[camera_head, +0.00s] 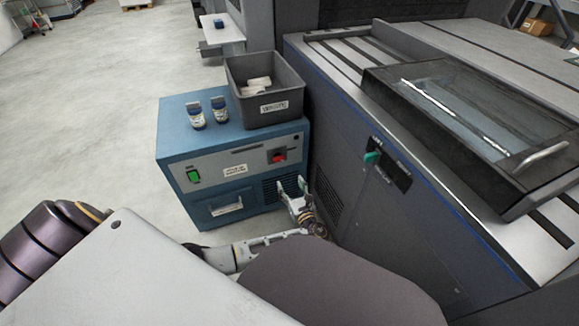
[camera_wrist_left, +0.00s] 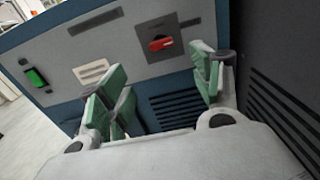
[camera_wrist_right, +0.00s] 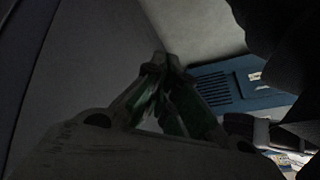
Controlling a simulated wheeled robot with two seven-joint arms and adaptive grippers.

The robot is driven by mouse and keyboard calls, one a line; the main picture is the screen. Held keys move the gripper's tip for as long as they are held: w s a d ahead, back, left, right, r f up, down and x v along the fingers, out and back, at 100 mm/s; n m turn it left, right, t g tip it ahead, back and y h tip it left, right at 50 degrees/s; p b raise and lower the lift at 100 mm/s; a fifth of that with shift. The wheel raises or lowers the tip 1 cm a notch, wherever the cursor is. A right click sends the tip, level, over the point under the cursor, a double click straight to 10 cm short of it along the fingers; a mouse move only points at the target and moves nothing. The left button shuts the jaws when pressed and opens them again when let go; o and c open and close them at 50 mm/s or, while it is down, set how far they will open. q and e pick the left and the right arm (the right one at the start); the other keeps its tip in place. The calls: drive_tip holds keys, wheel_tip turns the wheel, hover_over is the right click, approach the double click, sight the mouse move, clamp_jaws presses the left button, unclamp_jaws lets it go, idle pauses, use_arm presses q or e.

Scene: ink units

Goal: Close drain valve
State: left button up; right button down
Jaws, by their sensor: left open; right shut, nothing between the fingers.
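A red rotary handle (camera_head: 278,157) sits on a dark square plate on the front of a blue cabinet (camera_head: 228,206). In the left wrist view the red handle (camera_wrist_left: 160,44) lies roughly sideways, ahead of and between the fingers. My left gripper (camera_head: 291,186) is open and empty, just below and in front of the handle, not visibly touching it; its green-padded fingers (camera_wrist_left: 158,80) are spread wide. My right gripper (camera_wrist_right: 166,65) is shut and empty, in shadow; it is hidden in the head view. A teal handle (camera_head: 372,158) sits on the dark machine's side.
The dark machine (camera_head: 400,215) stands close to the right of the cabinet. Floor at left is clear.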

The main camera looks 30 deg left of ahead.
sight(279, 160)
use_arm(q)
drive_tip(key=shift+w+d+r, duration=0.1)
drive_tip(key=shift+d+r, duration=0.05)
use_arm(e)
drive_tip(key=shift+w+r, duration=0.1)
use_arm(q)
drive_tip(key=shift+w, duration=0.1)
drive_tip(key=shift+b+x, duration=2.55)
drive_tip(key=shift+x, duration=4.3)
use_arm(e)
drive_tip(key=shift+t+y, duration=0.5)
drive_tip(key=shift+w+a+f, duration=0.1)
drive_tip(key=shift+a+f, duration=0.05)
drive_tip(key=shift+f, duration=0.75)
drive_tip(key=shift+w+a+f, duration=0.1)
drive_tip(key=shift+a+f, duration=0.1)
drive_tip(key=shift+f, duration=0.7)
drive_tip(key=shift+w+a+f, duration=0.1)
drive_tip(key=shift+a+f, duration=0.05)
drive_tip(key=shift+f, duration=0.75)
use_arm(q)
drive_tip(key=shift+r, duration=0.15)
drive_tip(key=shift+c, duration=0.5)
use_arm(e)
drive_tip(key=shift+s, duration=0.1)
use_arm(q)
drive_tip(key=c, duration=0.9)
use_arm(e)
drive_tip(key=shift+s, duration=0.1)
